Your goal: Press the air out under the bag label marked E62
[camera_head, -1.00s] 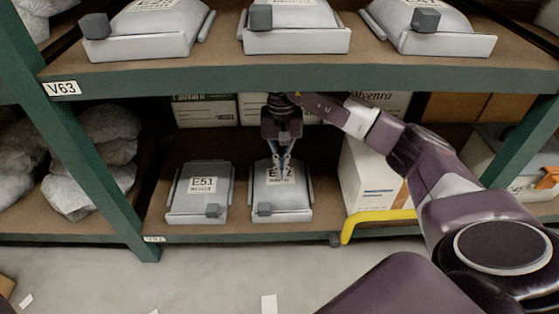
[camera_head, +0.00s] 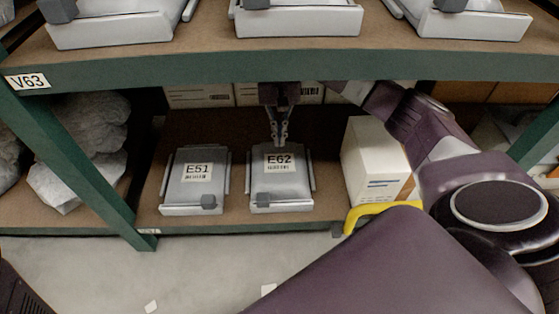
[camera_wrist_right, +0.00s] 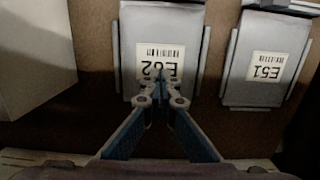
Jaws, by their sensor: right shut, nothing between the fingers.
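The bag labelled E62 (camera_head: 281,184) lies in a grey tray on the lower shelf, with its white label (camera_head: 280,163) near the back end. My right gripper (camera_head: 280,140) is shut and empty, pointing down just behind the label in the head view. I cannot tell whether the fingertips (camera_wrist_right: 161,92) touch the bag. The left gripper is not in view.
The E51 bag (camera_head: 196,180) lies in its tray to the left. A white box (camera_head: 374,165) and a yellow bar (camera_head: 380,211) are to the right. The upper shelf edge (camera_head: 200,68) hangs over the right arm. Wrapped grey bundles (camera_head: 85,140) lie at left.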

